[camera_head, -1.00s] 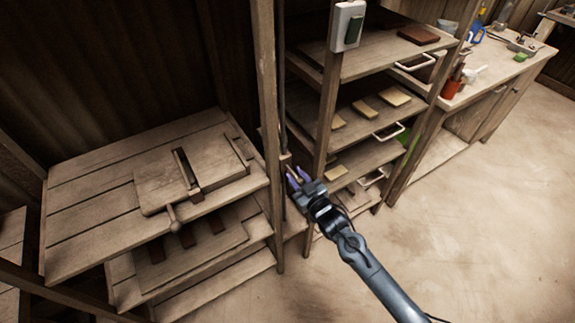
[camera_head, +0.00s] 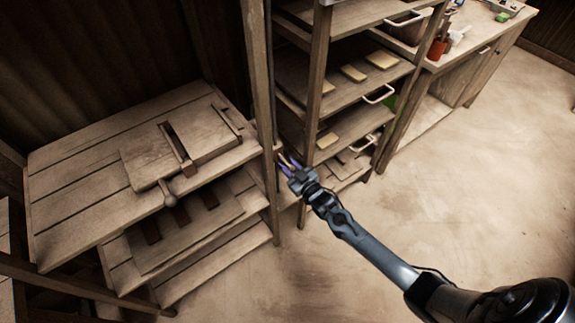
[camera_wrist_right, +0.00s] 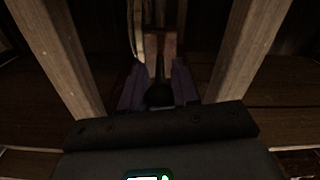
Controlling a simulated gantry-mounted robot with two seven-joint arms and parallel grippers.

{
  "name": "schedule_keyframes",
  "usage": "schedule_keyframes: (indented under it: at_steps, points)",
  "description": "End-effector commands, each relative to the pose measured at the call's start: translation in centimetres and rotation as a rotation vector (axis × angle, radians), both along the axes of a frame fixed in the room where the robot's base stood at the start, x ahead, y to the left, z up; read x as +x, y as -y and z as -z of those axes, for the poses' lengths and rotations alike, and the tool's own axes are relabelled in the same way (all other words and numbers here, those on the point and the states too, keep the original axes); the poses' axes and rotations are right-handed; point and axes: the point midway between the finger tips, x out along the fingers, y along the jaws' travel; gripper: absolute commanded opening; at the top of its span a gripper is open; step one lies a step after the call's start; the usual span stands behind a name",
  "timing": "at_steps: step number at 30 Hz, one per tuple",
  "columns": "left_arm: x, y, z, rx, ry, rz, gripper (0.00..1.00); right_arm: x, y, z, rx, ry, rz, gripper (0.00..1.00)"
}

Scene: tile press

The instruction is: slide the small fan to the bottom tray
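I cannot make out a small fan in either view. My right gripper (camera_head: 287,163) is between two wooden posts, beside the tile press. Its purple fingers stand apart, and in the right wrist view (camera_wrist_right: 156,78) a dark rod-like shape shows between them. A reddish-brown block (camera_wrist_right: 161,44) lies just beyond the fingertips; contact is too dark to tell. The press has a lower wooden tray (camera_head: 195,230) and a bottom board (camera_head: 225,262), both bare of any fan. Which one is the bottom tray is unclear. My left gripper is out of view.
A wooden post (camera_head: 258,90) stands left of my gripper and a shelf post (camera_head: 316,75) to its right. Shelves with tan tiles (camera_head: 352,73) and white handles (camera_head: 379,95) stand behind. The floor (camera_head: 480,170) at right is clear.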

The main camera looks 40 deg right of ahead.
Motion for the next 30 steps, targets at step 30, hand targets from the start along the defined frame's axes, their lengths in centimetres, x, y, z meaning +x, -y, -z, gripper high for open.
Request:
schedule_keyframes:
  at_steps: [30]
  points:
    - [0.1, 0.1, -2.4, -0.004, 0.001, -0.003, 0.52, -7.8, -0.2, 0.3, 0.001, -0.013, 0.001, 0.53]
